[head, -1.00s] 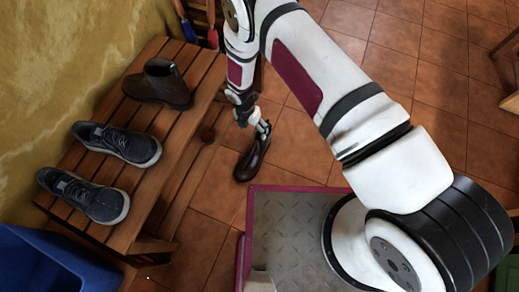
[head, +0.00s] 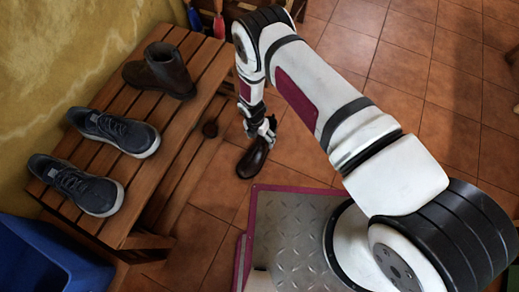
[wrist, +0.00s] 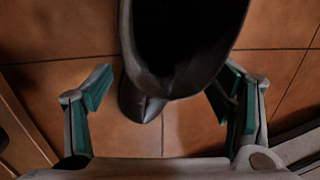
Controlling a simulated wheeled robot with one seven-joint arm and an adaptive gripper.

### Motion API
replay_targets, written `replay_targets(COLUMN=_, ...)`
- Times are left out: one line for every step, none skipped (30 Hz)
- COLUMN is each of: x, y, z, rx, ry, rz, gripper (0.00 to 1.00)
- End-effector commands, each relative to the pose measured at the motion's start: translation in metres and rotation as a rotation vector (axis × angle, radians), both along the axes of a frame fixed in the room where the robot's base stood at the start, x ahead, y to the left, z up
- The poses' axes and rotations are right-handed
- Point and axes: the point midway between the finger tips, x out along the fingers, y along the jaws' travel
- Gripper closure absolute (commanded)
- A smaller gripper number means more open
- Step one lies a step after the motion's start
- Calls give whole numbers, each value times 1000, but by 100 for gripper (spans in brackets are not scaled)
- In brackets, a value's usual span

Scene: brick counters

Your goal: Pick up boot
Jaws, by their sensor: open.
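A dark brown boot (head: 251,162) stands on the tiled floor beside the bench. My gripper (head: 262,130) is over its upper part and hides most of the shaft in the head view. In the wrist view, the boot (wrist: 178,82) shows its dark shaft opening at the top and its toe below. My open gripper (wrist: 166,76) has a green-padded finger on each side of it. The left finger is clear of the boot; the right one is close to the shaft, and I cannot tell if it touches. A similar boot (head: 162,74) stands on the bench.
A slatted wooden bench (head: 181,130) runs along the wall to the left, with two dark sneakers (head: 113,132) (head: 76,185) on it. A blue bin (head: 45,262) is at the lower left. The tiled floor to the right is mostly clear.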

Motion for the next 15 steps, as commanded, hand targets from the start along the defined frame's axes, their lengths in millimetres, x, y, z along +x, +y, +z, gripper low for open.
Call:
replay_targets(x=-1, y=-1, z=-11, rx=-2, ry=1, rz=-1, gripper=25)
replay_targets(x=-2, y=-2, z=-16, rx=-2, ry=1, rz=-2, gripper=25)
replay_targets(x=-2, y=-3, z=-21, rx=-2, ry=1, rz=-1, gripper=25)
replay_targets(x=-2, y=-3, z=-24, rx=-1, ry=0, rz=0, gripper=25)
replay_targets(x=-2, y=-3, z=-27, rx=-1, ry=0, rz=0, gripper=25)
replay_targets(x=-2, y=-4, z=-29, rx=-1, ry=1, rz=-1, gripper=25)
replay_targets(x=-2, y=-4, z=-29, rx=0, ry=1, rz=-1, gripper=25)
replay_targets(x=-2, y=-4, z=-29, rx=0, ry=1, rz=-1, gripper=25)
replay_targets(x=-2, y=-4, z=-29, rx=0, ry=1, rz=-1, gripper=25)
replay_targets(x=-2, y=-4, z=-28, rx=0, ry=1, rz=-1, gripper=25)
replay_targets(x=-2, y=-4, z=-28, rx=0, ry=1, rz=-1, gripper=25)
replay_targets(x=-2, y=-4, z=-28, rx=0, ry=1, rz=-1, gripper=25)
replay_targets(x=-2, y=-4, z=-28, rx=0, ry=1, rz=-1, gripper=27)
replay_targets(x=-2, y=-4, z=-28, rx=0, ry=1, rz=-1, gripper=34)
replay_targets(x=-2, y=-4, z=-28, rx=0, ry=1, rz=-1, gripper=43)
